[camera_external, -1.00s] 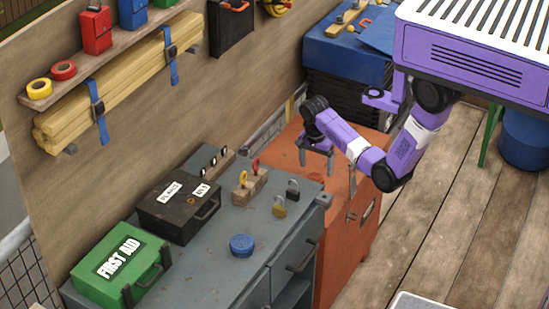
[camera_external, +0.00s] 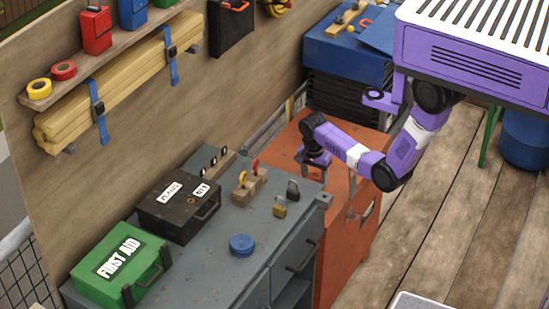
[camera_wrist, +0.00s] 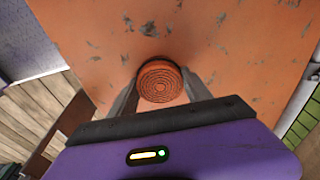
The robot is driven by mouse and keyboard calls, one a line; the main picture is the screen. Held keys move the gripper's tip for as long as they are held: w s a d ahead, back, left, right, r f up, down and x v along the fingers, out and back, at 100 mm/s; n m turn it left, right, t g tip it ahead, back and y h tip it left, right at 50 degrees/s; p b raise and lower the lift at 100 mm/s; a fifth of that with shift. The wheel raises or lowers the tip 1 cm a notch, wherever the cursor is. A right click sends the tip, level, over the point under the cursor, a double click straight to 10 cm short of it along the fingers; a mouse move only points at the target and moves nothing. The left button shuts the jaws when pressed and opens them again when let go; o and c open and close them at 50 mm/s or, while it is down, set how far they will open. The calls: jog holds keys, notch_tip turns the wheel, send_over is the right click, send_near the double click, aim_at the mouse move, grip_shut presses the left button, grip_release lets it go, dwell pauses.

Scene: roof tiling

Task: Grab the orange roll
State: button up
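The orange roll (camera_wrist: 159,82) sits on the orange cabinet top in the wrist view, with concentric rings on its upper face. It lies between the two fingers of my gripper (camera_wrist: 161,78), one on each side and very close to it. I cannot tell whether the fingers press on it. In the external view my gripper (camera_external: 315,160) is low over the orange cabinet, and the roll is hidden or too small to make out there.
The orange cabinet top (camera_external: 285,145) is scuffed. The grey workbench (camera_external: 215,260) beside it holds a blue roll (camera_external: 242,245), padlocks (camera_external: 280,207), a black box (camera_external: 178,212) and a green first aid box (camera_external: 120,265). A plank wall (camera_external: 150,130) stands behind.

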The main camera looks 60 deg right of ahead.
aim_at(315, 177)
jog(key=c, duration=0.7)
jog(key=shift+c, duration=0.2)
notch_tip(315, 177, up, 20)
jog(key=p, duration=0.5)
